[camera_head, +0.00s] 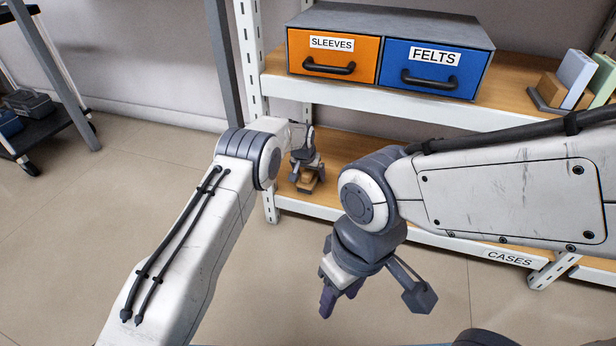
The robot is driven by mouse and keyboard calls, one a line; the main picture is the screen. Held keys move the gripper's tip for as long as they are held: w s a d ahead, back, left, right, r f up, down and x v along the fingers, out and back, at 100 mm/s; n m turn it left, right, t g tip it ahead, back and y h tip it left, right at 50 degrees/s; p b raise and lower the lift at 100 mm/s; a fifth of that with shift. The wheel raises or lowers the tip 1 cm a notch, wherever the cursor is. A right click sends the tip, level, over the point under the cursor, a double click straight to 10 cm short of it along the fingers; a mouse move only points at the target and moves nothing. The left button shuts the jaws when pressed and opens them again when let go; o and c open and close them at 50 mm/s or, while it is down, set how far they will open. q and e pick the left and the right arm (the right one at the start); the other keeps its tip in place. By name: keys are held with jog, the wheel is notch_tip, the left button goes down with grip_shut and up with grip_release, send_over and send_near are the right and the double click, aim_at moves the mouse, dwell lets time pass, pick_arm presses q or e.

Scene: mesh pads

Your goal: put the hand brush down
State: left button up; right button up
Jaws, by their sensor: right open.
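A small brown wood-coloured thing (306,182), perhaps the hand brush, shows at the left end of the lower shelf (284,204). My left gripper (307,172) points down right over it, with its fingers around or just beside it. It is too small to tell whether they grip it, or whether the thing rests on the shelf. My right gripper (374,297) is open and empty in front of the shelf, above the floor, its fingers wide apart.
On the upper shelf (393,99) stand an orange SLEEVES drawer (307,57), a blue FELTS drawer (415,82) and book-like items (577,78) at the right. The lower shelf bears a CASES label (509,258). A dark cart (62,122) stands at the far left. The floor between is clear.

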aim_at(308, 170)
pick_arm(q)
jog(key=p+v, duration=0.4)
jog(key=v, duration=0.1)
jog(key=shift+w+r, duration=0.1)
jog(key=shift+r, duration=0.25)
jog(key=s+a+p, duration=0.3)
jog(key=s, duration=0.8)
jog(key=shift+s+a+f+p, duration=0.25)
jog(key=shift+s+a+p, duration=0.1)
jog(key=shift+r, duration=0.1)
